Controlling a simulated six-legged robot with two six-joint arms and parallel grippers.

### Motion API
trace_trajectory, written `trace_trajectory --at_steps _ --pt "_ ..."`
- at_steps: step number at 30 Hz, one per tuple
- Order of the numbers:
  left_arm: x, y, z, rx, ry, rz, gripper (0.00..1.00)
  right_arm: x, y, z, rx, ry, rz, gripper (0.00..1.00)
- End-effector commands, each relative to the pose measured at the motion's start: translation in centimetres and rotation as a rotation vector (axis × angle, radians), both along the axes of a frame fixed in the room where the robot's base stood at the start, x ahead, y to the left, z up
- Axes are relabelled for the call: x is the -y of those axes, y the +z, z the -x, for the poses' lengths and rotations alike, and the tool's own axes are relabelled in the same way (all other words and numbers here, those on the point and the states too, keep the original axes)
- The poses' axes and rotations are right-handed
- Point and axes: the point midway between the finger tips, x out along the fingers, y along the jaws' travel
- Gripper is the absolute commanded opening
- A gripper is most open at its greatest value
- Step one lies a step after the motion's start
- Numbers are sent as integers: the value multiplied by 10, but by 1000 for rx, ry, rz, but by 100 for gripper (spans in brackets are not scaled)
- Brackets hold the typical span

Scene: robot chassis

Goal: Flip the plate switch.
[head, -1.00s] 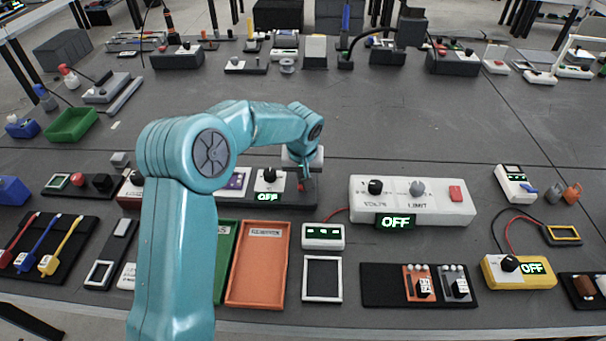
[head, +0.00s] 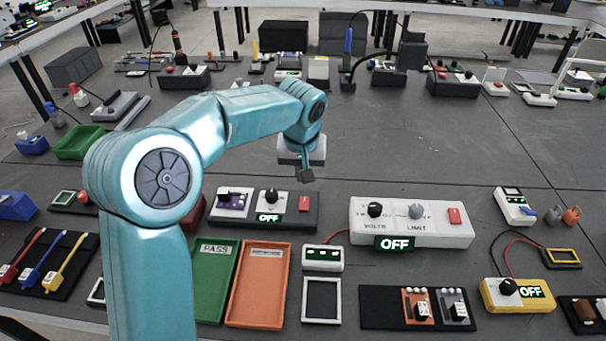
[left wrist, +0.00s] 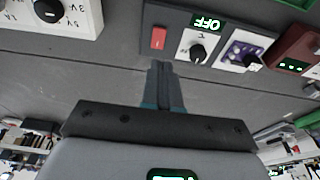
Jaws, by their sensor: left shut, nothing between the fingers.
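A dark panel (head: 262,222) stands mid-table with a white knob module (head: 271,200), a green OFF display (head: 268,218) and a red rocker switch (head: 304,203) at its right end. I cannot tell for sure that this rocker is the plate switch. The left wrist view shows the panel upside down, with the red rocker (left wrist: 158,38), knob (left wrist: 198,53) and OFF display (left wrist: 207,24). My left gripper (head: 306,175) is shut and empty, behind and above the rocker, apart from it. Its closed fingertips (left wrist: 160,68) point toward the rocker in the wrist view. My right gripper is out of view.
A white box (head: 411,222) with two knobs, a red switch and its own OFF display stands to the right. Green (head: 213,307) and orange (head: 258,312) trays lie in front. A purple module (head: 234,202) sits left of the knob. The table behind is largely clear.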

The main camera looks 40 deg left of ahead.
Motion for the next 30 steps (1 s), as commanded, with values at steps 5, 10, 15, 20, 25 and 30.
trace_trajectory --at_steps 5,10,15,20,25,30 --pt "1 -2 -1 8 0 -5 0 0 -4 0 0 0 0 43" --pt "3 -2 -8 96 -3 -59 0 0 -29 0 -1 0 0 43" --pt "3 5 -11 126 -2 -75 0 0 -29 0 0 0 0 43" --pt "4 6 -11 124 -1 -75 0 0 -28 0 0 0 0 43" --pt "2 -3 -13 121 0 -76 0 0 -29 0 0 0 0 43" --pt "-3 -32 -22 118 0 -75 0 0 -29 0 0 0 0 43"
